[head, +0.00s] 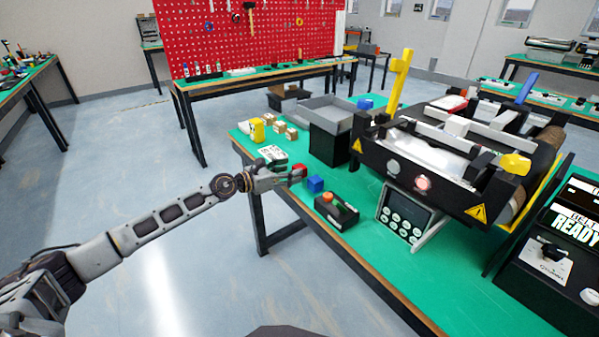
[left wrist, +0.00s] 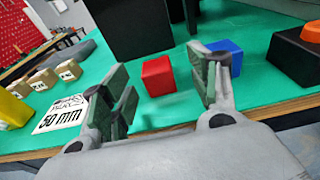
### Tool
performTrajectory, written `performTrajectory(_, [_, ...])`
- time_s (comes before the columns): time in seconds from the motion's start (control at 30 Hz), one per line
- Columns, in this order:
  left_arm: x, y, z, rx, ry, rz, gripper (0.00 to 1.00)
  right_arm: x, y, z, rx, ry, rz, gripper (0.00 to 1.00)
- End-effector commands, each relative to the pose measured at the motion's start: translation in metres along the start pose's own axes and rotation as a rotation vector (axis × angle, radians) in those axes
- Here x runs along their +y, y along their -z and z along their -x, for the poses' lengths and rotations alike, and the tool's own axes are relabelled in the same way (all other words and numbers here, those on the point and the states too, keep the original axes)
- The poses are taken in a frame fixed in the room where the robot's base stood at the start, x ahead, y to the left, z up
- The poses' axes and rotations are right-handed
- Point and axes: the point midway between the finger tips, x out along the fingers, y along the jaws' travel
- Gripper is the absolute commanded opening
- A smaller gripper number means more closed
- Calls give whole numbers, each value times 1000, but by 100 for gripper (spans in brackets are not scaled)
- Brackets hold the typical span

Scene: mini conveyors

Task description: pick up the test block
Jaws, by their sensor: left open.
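A red cube (head: 299,170) and a blue cube (head: 315,184) sit on the green table; I cannot tell which is the test block. My left gripper (head: 282,174) reaches over the table edge, open and empty, with the red cube at its tips. In the left wrist view the red cube (left wrist: 158,76) shows in the gap between the two fingers of my left gripper (left wrist: 160,80). The blue cube (left wrist: 227,58) is partly hidden behind the right finger. My right gripper is not in view.
A "50 mm" card (left wrist: 60,114) and several small cardboard boxes (left wrist: 42,82) lie to the left. A dark bin (head: 327,142) stands behind. A mini conveyor (head: 440,160) fills the right.

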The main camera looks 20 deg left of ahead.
Motion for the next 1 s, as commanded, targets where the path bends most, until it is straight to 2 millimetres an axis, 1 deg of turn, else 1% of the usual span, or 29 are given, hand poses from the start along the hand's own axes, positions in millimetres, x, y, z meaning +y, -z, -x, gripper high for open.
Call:
performTrajectory(0.27, [1,0,-4,-1,0,1,61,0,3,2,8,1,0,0])
performTrajectory(0.47, [3,0,-17,-2,1,1,61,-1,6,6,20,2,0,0])
performTrajectory(0.8, [7,1,-46,-2,0,1,61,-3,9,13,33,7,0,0])
performTrajectory(1.0, [6,2,-52,0,0,0,61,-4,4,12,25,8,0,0])
